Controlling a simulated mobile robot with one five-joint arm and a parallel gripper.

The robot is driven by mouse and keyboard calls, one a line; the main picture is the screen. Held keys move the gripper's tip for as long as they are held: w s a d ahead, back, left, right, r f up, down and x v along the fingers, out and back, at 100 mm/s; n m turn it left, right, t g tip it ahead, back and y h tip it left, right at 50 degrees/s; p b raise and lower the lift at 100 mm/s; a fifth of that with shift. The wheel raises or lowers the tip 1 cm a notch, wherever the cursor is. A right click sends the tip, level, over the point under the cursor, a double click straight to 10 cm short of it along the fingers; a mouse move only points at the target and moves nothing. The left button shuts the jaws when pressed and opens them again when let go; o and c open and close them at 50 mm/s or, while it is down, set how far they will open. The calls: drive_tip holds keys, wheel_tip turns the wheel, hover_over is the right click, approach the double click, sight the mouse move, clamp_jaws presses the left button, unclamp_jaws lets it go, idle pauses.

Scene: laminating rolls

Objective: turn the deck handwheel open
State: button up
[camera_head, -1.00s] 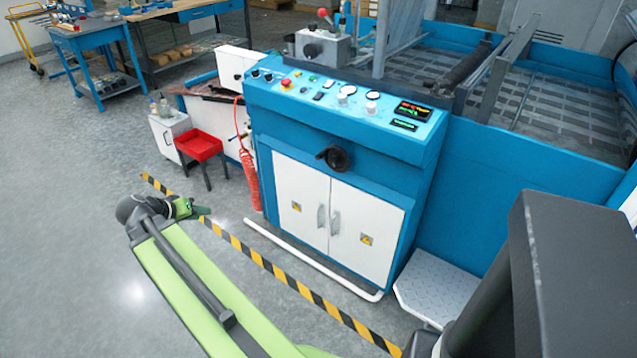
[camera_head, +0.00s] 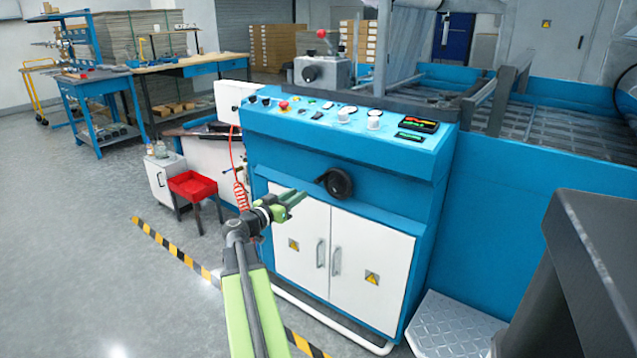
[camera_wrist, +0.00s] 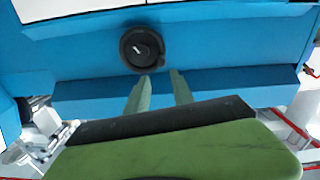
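A round black handwheel (camera_head: 338,183) with a crank knob sits on the blue front of the machine, above the white doors. In the wrist view the handwheel (camera_wrist: 142,49) is just beyond the fingertips and left of the middle. My gripper (camera_head: 297,197) is to the left of the handwheel and a little lower, its green fingers pointing toward it. In the wrist view my gripper (camera_wrist: 160,80) has its two fingers apart with nothing between them. A second black wheel (camera_head: 311,73) is on the grey box (camera_head: 325,70) on top of the machine.
The control panel (camera_head: 350,118) with buttons and dials slopes above the handwheel. Door handles (camera_head: 328,255) stick out below. A red stool (camera_head: 193,185) and a red coiled hose (camera_head: 240,190) are at the left. A metal step (camera_head: 450,325) is at the lower right. The left floor is clear.

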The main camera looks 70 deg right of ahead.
sight(317, 183)
drive_tip(key=x, duration=1.2)
drive_tip(key=shift+d, duration=0.1)
drive_tip(key=shift+c, duration=0.3)
clamp_jaws()
drive_tip(key=shift+s+d, duration=0.15)
drive_tip(key=shift+d, duration=0.15)
drive_tip(key=shift+a+f, duration=0.2)
drive_tip(key=shift+a, duration=0.15)
